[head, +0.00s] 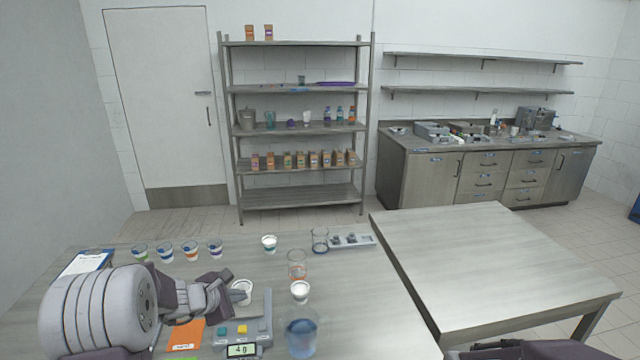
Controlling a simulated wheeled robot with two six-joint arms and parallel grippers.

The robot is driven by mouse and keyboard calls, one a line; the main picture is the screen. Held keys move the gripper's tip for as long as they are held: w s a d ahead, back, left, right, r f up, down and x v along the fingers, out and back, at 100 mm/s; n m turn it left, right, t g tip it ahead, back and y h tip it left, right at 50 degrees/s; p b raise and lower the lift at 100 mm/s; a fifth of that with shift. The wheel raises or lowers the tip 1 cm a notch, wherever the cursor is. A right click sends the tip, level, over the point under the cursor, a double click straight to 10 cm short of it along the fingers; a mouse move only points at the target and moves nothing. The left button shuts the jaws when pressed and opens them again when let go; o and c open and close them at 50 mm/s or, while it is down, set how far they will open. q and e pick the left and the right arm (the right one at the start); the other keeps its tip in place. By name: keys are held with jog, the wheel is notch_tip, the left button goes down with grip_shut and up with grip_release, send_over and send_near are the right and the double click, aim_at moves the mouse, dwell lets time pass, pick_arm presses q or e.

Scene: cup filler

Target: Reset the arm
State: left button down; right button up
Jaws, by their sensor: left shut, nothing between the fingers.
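My left arm comes in from the left over the near table. My left gripper (236,293) is shut and empty, with its fingertips in front of or against a white cup (246,287); I cannot tell whether they touch.
Several small cups (190,250) stand in a row at the back left of the table. The right table (490,255) is bare.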

pick_arm(q)
jog(key=s+d+m+g+h, duration=0.1)
jog(key=s+d+m+g, duration=0.1)
jog(key=s+d+m, duration=0.4)
jog(key=s+d+m+g+h, duration=0.1)
jog(key=s+d+m+g, duration=0.2)
jog(key=d, duration=0.5)
jog(key=s+a+f+m+g+y, duration=0.1)
jog(key=s+a+f+m+y, duration=0.1)
jog(key=s+m, duration=0.4)
jog(key=s+a+f+m+g+y, duration=0.2)
jog(key=s+m, duration=0.5)
jog(key=s, duration=0.4)
jog(key=shift+s+a+f+m+y, duration=0.2)
jog(key=shift+a+f+m+y, duration=0.1)
jog(key=shift+a+f, duration=0.3)
